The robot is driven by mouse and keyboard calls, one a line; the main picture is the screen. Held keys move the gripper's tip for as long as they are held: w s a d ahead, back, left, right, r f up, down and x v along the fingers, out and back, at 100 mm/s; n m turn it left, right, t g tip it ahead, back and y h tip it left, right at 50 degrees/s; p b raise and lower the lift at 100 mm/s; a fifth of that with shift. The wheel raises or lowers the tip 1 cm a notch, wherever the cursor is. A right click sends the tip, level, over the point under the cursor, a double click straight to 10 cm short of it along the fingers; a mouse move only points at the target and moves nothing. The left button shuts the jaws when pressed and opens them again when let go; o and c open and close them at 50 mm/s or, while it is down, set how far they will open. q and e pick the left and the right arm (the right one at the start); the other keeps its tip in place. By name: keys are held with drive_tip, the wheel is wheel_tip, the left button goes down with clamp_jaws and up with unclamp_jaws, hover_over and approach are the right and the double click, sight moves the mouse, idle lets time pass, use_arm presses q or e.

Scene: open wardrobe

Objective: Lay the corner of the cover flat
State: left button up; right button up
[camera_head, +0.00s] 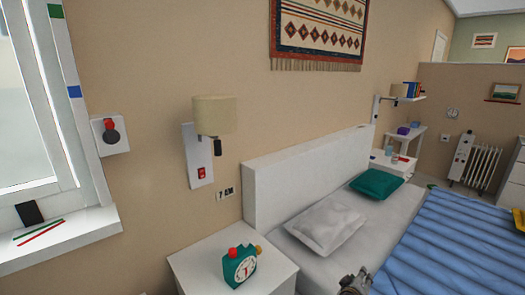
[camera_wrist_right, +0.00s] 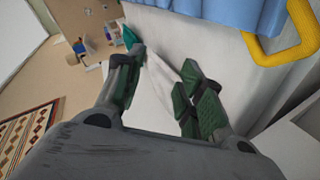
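The blue cover (camera_head: 455,235) with raised stripes lies over the bed, right of the pillows in the head view. Its lower edge there runs out of the picture near my right gripper (camera_head: 352,284), so I cannot tell how its near corner lies. In the right wrist view the cover (camera_wrist_right: 215,10) hangs in folds along the top. My right gripper (camera_wrist_right: 163,62) has its two green-padded fingers apart, with nothing visible held between them. The cover is beyond the fingertips, apparently not touching them. My left gripper is not in view.
A grey pillow (camera_head: 325,224) and a green cushion (camera_head: 377,184) lie by the white headboard (camera_head: 300,178). A nightstand (camera_head: 195,265) with a green clock (camera_head: 240,266) stands near the bed. A yellow loop (camera_wrist_right: 298,38) lies by the cover. A wall lamp (camera_head: 214,115) juts out.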

drive_tip(key=a+f+m+y, duration=0.1)
drive_tip(key=a+f+y, duration=0.5)
drive_tip(key=a+f, duration=0.6)
drive_tip(key=s+a+f+m+g+y, duration=0.25)
drive_tip(key=s+f+g, duration=0.25)
drive_tip(key=s+f, duration=1.9)
drive_tip(key=s+d+f+n+g, duration=0.1)
drive_tip(key=s+d+f, duration=0.25)
drive_tip(key=s, duration=0.35)
drive_tip(key=s+d+f+n+g, duration=0.15)
drive_tip(key=s+f, duration=0.25)
drive_tip(key=s, duration=0.4)
use_arm(q)
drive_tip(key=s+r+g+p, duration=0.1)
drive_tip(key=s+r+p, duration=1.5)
drive_tip(key=p, duration=0.8)
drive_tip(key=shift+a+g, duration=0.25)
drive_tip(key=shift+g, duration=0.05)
use_arm(e)
drive_tip(key=s+r+g, duration=0.2)
drive_tip(key=s+r, duration=1.3)
drive_tip(key=r, duration=0.1)
drive_tip(key=shift+s+d+m, duration=0.2)
drive_tip(key=shift+d+m, duration=0.1)
drive_tip(key=shift+m, duration=0.1)
